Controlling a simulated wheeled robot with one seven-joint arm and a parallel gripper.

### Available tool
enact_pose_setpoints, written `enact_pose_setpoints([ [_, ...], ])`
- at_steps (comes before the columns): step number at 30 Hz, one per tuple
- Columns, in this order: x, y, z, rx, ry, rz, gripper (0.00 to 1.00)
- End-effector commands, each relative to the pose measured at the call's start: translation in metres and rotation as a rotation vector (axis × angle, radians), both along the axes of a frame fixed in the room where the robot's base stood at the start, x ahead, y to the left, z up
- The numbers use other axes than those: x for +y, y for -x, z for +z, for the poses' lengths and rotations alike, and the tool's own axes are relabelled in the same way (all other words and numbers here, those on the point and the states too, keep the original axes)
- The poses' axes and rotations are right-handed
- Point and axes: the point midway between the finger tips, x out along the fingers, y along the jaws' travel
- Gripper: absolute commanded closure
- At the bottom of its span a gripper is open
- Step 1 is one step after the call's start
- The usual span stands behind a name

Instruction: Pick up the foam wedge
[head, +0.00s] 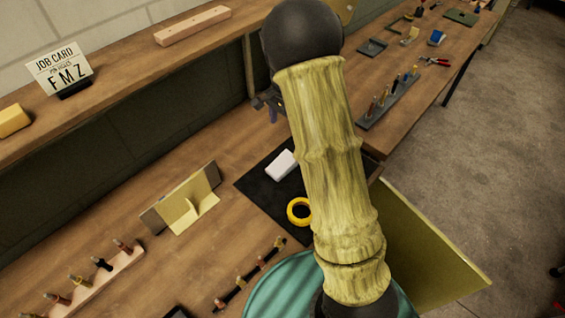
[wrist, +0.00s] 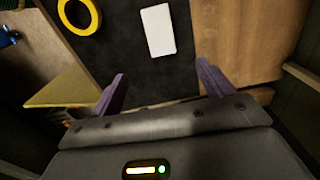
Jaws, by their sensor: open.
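A small white block (head: 281,164) lies on a black mat (head: 256,184) on the bench; it could be the foam wedge, but its shape does not show clearly. A yellow block (head: 14,120) on the shelf at the far left is another foam-like piece. In the wrist view the white block (wrist: 158,30) lies beyond my gripper (wrist: 161,82), roughly in line with the gap between its purple fingers. The fingers are apart, with nothing between them. In the head view my arm hides most of the gripper.
A yellow ring (head: 299,211) lies on the mat near the white block. An angled panel piece (head: 182,199) stands left of the mat. Pegs in a wooden rack (head: 96,282) stand at lower left. A shelf (head: 130,60) runs along the wall above the bench.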

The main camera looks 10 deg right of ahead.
Motion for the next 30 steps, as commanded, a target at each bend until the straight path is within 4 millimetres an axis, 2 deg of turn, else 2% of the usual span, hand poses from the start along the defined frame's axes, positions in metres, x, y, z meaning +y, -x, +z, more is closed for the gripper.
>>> enact_pose_setpoints([
  [4, 0.000, 0.000, -0.003, 0.002, 0.000, 0.000, 0.20],
  [7, 0.000, 0.001, -0.014, 0.004, 0.000, 0.000, 0.20],
  [24, 0.000, 0.001, -0.108, 0.003, 0.001, 0.000, 0.20],
  [30, 0.001, 0.000, -0.122, 0.000, 0.000, 0.000, 0.20],
])
